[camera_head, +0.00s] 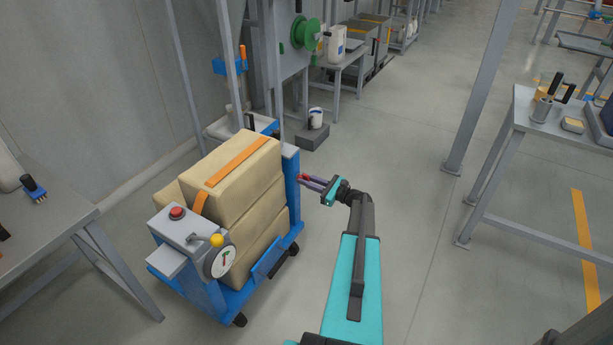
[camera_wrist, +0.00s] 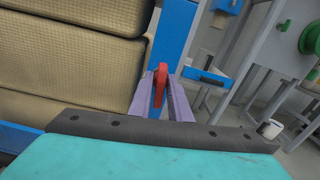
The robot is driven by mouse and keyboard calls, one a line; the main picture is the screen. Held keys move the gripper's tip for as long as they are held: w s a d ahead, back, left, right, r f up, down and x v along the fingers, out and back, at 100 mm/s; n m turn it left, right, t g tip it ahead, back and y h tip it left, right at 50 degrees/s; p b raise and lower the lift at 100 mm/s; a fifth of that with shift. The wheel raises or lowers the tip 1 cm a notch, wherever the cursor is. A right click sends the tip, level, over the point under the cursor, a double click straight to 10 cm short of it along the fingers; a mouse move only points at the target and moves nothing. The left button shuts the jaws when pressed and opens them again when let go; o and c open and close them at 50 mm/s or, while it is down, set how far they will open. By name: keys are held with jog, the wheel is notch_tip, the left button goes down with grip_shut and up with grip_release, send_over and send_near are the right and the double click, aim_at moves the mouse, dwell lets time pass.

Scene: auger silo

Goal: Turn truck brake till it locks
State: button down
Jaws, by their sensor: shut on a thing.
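The truck is a blue cart (camera_head: 295,190) on black casters, loaded with tan sacks (camera_head: 232,180) under an orange strap. The brake looks like a small red lever (camera_wrist: 160,82) at the cart's blue post (camera_wrist: 177,35). In the head view only a bit of red (camera_head: 304,176) shows at the fingertips. My gripper (camera_head: 308,179) reaches in from the right. In the wrist view its purple fingers (camera_wrist: 159,98) stand on both sides of the red lever and are shut on it. The lever's pivot and lower part are hidden between the fingers.
A grey box on the cart carries a red button (camera_head: 177,213), a yellow knob (camera_head: 217,240) and a round gauge (camera_head: 220,261). A workbench (camera_head: 45,235) stands at left, a table (camera_head: 520,115) at right.

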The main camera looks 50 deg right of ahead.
jog(key=shift+m+p, duration=0.55)
jog(key=shift+m, duration=0.15)
jog(key=c, duration=1.8)
grip_release()
jog(key=shift+c, duration=0.2)
jog(key=shift+s, duration=0.1)
jog(key=v, duration=1.3)
jog(key=shift+s, duration=0.35)
jog(key=shift+f, duration=0.1)
